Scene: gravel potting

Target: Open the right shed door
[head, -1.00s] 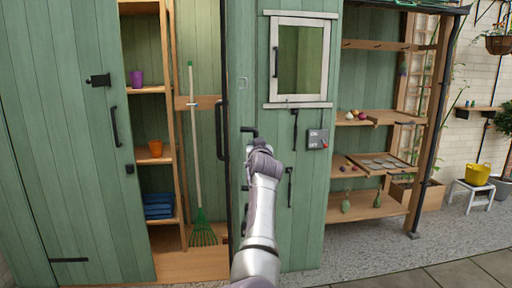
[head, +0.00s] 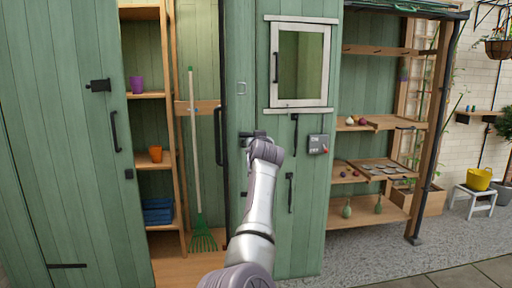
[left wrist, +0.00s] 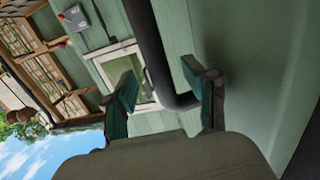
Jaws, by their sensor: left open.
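The right shed door (head: 235,110) is a narrow green panel beside the opening. A long black handle (head: 219,135) stands near its left edge. My left arm reaches up from below; the left gripper (head: 258,140) is at a black fitting on the green front, its fingers mostly hidden by the wrist. In the left wrist view, the left gripper (left wrist: 168,80) is open, with a thick black bar (left wrist: 150,45) that bends towards the green surface between its fingers. I cannot tell whether the fingers touch it. My right gripper is out of view.
The left shed door (head: 60,150) is green with a black handle. Between the doors are shelves with a purple pot (head: 136,84), an orange pot (head: 156,154) and a green rake (head: 202,238). A window (head: 302,65) and a switch box (head: 318,144) are to the right.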

